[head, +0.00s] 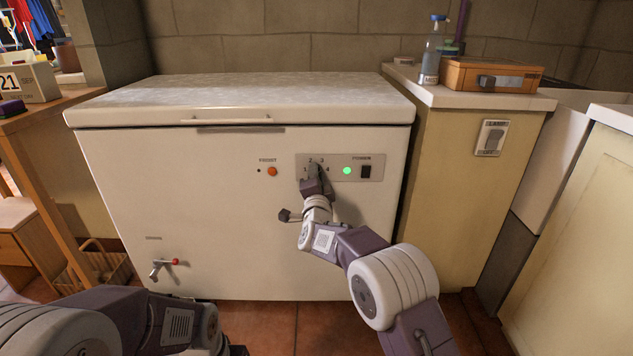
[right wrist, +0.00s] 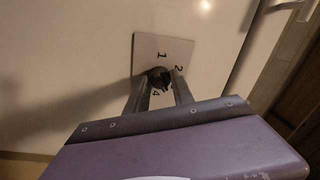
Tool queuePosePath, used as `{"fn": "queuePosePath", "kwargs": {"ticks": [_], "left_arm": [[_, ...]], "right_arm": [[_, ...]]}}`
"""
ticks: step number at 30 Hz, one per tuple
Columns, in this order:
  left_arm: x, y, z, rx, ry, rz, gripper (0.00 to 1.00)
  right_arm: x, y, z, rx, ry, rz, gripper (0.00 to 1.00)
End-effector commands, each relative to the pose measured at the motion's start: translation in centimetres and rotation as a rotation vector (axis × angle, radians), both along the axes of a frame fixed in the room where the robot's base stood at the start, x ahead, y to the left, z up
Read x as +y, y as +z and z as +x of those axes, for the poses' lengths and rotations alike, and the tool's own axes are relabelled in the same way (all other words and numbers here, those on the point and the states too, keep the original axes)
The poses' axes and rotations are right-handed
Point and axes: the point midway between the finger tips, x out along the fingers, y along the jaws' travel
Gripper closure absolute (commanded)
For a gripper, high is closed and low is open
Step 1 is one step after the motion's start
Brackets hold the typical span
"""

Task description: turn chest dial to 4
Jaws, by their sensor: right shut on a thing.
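The white chest freezer (head: 230,220) stands ahead, its lid shut. Its grey control panel (head: 335,159) carries a dial with numbers around it. My right gripper (head: 315,168) is at the panel and covers most of the dial in the head view. In the right wrist view, the dark round dial (right wrist: 160,77) sits between the two fingers of my right gripper (right wrist: 162,88), which are shut on it. The numbers 1, 2 and 4 show around it there; 3 is hidden. I cannot tell which number the dial points to. Only part of my left arm shows, at the bottom left.
Right of the dial are a lit green lamp (head: 347,171) and a dark power switch (head: 366,172). An orange-red frost button (head: 272,171) is to the left. A drain lever (head: 163,267) sits low left. A cabinet (head: 460,190) with a lamp switch (head: 491,138) stands close right.

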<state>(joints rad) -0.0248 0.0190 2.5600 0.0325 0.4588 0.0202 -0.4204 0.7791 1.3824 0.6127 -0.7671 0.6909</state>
Motion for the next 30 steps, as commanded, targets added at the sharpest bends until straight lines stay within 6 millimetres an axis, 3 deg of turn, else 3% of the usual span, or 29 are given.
{"fn": "queuePosePath", "kwargs": {"ticks": [15,30], "left_arm": [[0.0,-3.0,0.0,0.000,0.000,0.000,0.64],[0.0,-4.1,0.0,0.000,0.000,0.000,0.64]], "right_arm": [[0.1,-0.3,0.0,0.001,-0.001,0.445,1.00],[0.1,-0.1,0.0,0.002,-0.002,0.646,1.00]]}}
